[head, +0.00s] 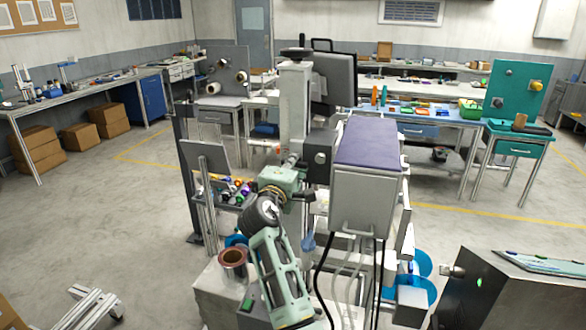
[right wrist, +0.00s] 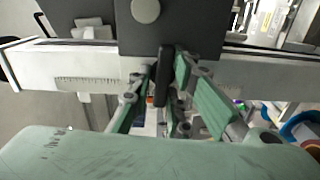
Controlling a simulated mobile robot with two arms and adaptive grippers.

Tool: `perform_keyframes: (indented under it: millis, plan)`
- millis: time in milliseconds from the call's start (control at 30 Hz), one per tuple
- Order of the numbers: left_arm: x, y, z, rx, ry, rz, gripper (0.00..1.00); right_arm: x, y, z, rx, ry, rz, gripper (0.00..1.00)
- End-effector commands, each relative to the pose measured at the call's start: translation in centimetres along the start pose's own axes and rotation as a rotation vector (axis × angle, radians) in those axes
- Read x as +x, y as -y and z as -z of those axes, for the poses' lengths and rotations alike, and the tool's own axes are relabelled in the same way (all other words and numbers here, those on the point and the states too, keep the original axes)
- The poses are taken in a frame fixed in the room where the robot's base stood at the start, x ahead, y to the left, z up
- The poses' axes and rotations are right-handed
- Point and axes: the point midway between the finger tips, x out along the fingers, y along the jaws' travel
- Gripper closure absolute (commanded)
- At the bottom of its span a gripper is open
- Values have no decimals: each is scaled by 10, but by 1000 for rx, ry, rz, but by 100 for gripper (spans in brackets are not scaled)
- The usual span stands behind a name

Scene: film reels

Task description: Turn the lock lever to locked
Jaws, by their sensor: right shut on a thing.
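The black lock lever (right wrist: 163,88) shows in the right wrist view as a short upright bar, its top end at the lower edge of a dark block (right wrist: 190,32). My right gripper (right wrist: 166,72) is shut on the lever, with one green finger on each side. I see no lock markings. My left gripper is not in view.
A pale rail with a ruler scale (right wrist: 85,84) runs behind the fingers. A box with a purple top (head: 368,143) stands close to the right of my arm. Cables hang below it. A copper-coloured roll (head: 232,257) is at lower left. Open floor lies left.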

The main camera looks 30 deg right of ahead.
Motion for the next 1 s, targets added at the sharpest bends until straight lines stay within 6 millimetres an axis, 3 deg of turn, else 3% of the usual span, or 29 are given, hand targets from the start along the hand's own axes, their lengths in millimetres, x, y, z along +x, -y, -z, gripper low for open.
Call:
perform_keyframes:
  millis: [33,100,1000]
  plan:
    - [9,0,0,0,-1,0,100,-1,11,0,24,1,13,100]
    - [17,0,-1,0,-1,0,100,-1,13,0,69,1,14,100]
    - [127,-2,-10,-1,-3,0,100,-1,16,2,901,6,19,100]
